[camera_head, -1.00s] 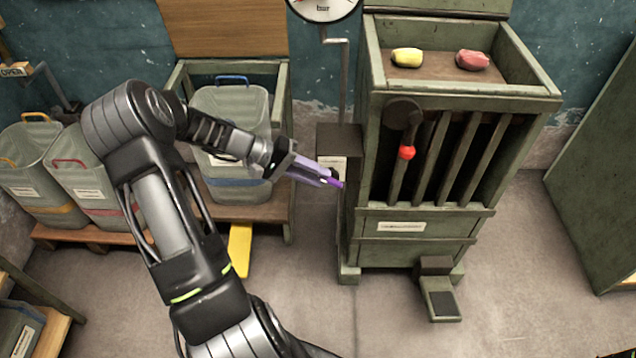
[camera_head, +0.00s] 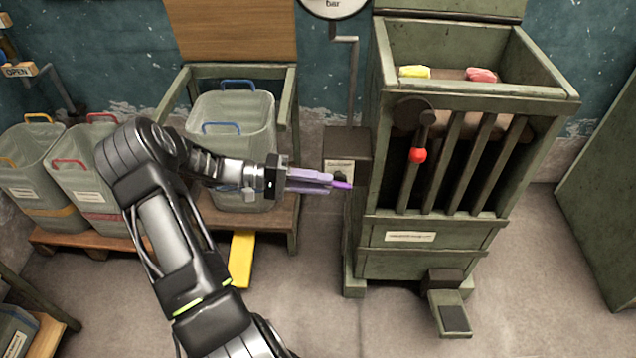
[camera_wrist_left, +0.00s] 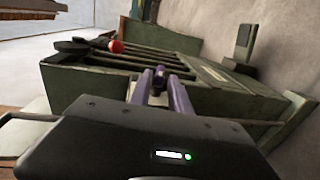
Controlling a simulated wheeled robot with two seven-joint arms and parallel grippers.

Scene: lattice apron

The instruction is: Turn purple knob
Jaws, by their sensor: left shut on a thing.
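The purple knob (camera_head: 343,185) sticks out from the dark box (camera_head: 347,146) on the left side of the green slatted machine (camera_head: 410,262). My left gripper (camera_head: 328,180), with pale purple fingers, reaches it from the left and is shut on it. In the left wrist view the two fingers (camera_wrist_left: 160,88) close around the knob (camera_wrist_left: 159,72), whose small end shows between them. The fingers hide much of the knob. My right gripper is in neither view.
A lever with a red ball (camera_head: 418,155) hangs on the machine's front. A yellow lump (camera_head: 415,72) and a red lump (camera_head: 481,75) lie in its top hopper, partly hidden by the front rim. A grey bin (camera_head: 240,110) stands behind my left arm. A pedal (camera_head: 452,315) stands below.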

